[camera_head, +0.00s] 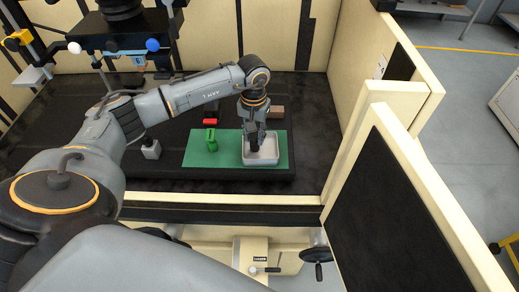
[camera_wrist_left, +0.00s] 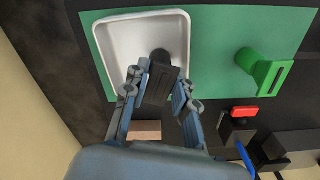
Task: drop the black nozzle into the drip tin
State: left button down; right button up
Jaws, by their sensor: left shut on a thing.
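The drip tin is a shallow white tray (camera_head: 262,161) on a green mat (camera_head: 205,157); it also shows in the left wrist view (camera_wrist_left: 110,40). My left gripper (camera_head: 254,142) points down over the tin. In the left wrist view my left gripper (camera_wrist_left: 158,82) is shut on the black nozzle (camera_wrist_left: 160,75). The nozzle's round end is over the tin's inside, near its wall. I cannot tell whether it touches the tin's floor. My right gripper is not in view.
A green nozzle-like part (camera_head: 211,139) stands on the mat left of the tin; it also shows in the left wrist view (camera_wrist_left: 264,70). A red-topped block (camera_head: 210,121) and a brown block (camera_head: 277,112) lie behind. Cream walls enclose the dark table.

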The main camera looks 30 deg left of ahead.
pick_arm(q)
jog(key=c, duration=1)
grip_release()
notch_tip(320, 180, up, 12)
